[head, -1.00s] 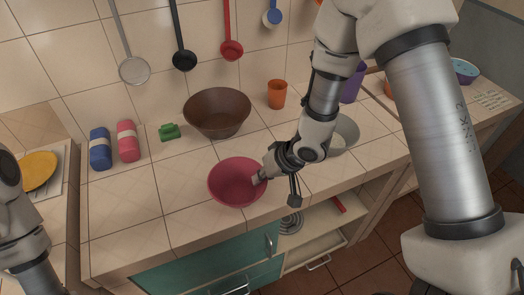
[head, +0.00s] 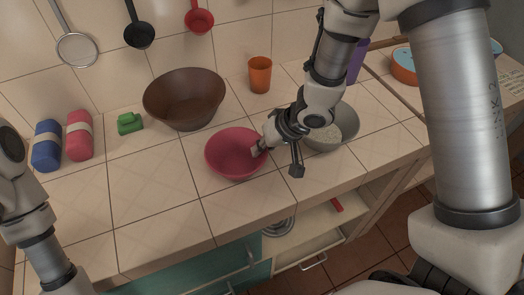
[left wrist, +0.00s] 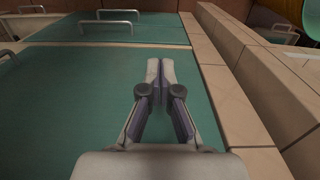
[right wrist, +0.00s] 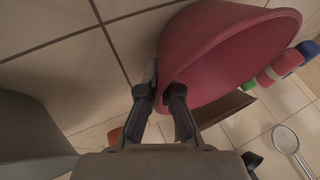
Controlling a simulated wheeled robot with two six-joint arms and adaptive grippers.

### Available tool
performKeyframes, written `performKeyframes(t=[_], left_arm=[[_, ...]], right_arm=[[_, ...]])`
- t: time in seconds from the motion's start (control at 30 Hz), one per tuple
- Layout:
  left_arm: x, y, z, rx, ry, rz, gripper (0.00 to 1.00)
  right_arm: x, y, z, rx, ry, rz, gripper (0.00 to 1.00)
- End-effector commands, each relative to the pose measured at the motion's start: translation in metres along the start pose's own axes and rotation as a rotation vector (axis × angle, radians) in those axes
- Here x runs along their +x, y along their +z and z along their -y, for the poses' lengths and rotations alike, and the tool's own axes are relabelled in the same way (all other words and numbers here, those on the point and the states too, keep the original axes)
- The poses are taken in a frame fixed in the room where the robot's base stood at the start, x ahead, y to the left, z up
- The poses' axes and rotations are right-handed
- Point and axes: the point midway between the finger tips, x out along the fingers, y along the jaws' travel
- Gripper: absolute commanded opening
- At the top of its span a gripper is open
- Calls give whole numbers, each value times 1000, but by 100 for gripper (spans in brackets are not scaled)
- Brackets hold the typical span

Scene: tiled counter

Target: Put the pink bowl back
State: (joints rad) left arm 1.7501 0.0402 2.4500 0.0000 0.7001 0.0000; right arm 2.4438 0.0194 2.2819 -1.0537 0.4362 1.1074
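The pink bowl (head: 236,152) is at the middle of the head view, upright, over the front part of the tiled counter. My right gripper (head: 258,150) is at its right rim. In the right wrist view the fingers (right wrist: 164,92) are closed with the wall of the pink bowl (right wrist: 220,50) between them, one finger inside and one outside. I cannot tell whether the bowl's base touches the tiles. My left gripper (left wrist: 159,72) is shut and empty in the left wrist view, above a teal cabinet front; only its arm shows in the head view.
A brown bowl (head: 184,98) stands behind the pink bowl, with an orange cup (head: 260,75) to its right. A grey bowl (head: 347,128) is right of my right gripper. The front left tiles are clear.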

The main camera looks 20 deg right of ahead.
Motion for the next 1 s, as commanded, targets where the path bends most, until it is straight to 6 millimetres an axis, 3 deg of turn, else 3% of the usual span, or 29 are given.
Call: performKeyframes(t=[0.17,0.23,0.27,0.63,0.77,1.0], left_arm=[[0,0,0,0,0,0,0],[-1,0,0,0,0,0,0],[-1,0,0,0,0,0,0],[-3,0,0,0,0,0,0],[-11,0,0,0,0,0,0],[-37,0,0,0,0,0,0]], right_arm=[[2,1,-1,0,0,1,0],[1,0,0,0,0,1,27],[1,0,0,0,-1,0,31],[-6,-2,1,1,-1,-2,31],[-30,-3,2,3,-4,-5,31],[-95,-4,4,2,-5,-5,31]])
